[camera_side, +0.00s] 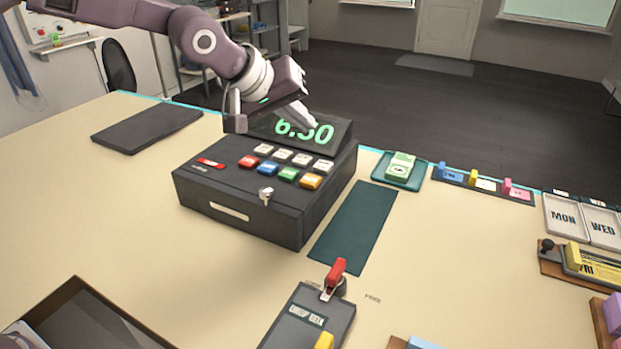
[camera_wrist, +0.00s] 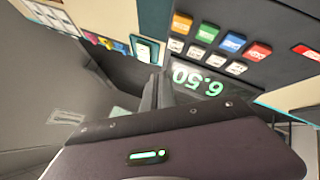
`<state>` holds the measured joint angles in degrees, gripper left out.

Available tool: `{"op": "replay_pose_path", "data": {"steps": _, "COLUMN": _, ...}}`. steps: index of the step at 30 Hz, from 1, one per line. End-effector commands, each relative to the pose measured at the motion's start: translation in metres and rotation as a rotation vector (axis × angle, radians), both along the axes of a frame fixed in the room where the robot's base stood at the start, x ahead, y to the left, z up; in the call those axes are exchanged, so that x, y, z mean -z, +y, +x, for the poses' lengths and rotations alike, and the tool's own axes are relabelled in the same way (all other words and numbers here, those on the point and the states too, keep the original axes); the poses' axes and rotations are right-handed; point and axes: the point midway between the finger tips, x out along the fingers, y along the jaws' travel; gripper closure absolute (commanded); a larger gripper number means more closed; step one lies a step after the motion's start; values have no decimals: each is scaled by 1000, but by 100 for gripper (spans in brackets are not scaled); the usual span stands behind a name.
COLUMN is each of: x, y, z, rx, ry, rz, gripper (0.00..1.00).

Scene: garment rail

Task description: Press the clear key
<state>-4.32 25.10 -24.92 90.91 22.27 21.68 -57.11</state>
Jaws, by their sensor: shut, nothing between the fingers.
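The dark cash register (camera_side: 240,212) stands on the table, its tilted display (camera_side: 335,133) reading 6.50 in green. Its sloped top has a back row of white keys (camera_side: 302,160) and a front row with a red key (camera_side: 249,161), blue key (camera_side: 267,168), green key (camera_side: 288,173) and orange key (camera_side: 310,180). Key labels are too small to read, so I cannot tell which is clear. My gripper (camera_side: 312,124) is shut and empty, its tips overlapping the display in the side view. In the wrist view, the shut fingers (camera_wrist: 156,90) appear beside the display (camera_wrist: 200,80), with white keys (camera_wrist: 215,60) beyond.
A small red-and-white piece (camera_side: 210,163) sits left of the keys, and a silver key (camera_side: 266,194) sticks up at the register's front edge. A dark pad (camera_side: 147,124) lies left, a green mat (camera_side: 355,228) right. A red-handled lever (camera_side: 335,275) stands in front.

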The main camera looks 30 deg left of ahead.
Motion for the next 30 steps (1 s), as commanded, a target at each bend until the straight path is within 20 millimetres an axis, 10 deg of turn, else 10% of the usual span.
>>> {"op": "replay_pose_path", "data": {"steps": 14, "x": 7, "y": -5, "z": 8, "rx": -9, "ry": 0, "rz": -29, "gripper": 100}}
{"op": "replay_pose_path", "data": {"steps": 30, "x": 78, "y": -5, "z": 7, "rx": -7, "ry": 2, "rz": -28, "gripper": 100}}
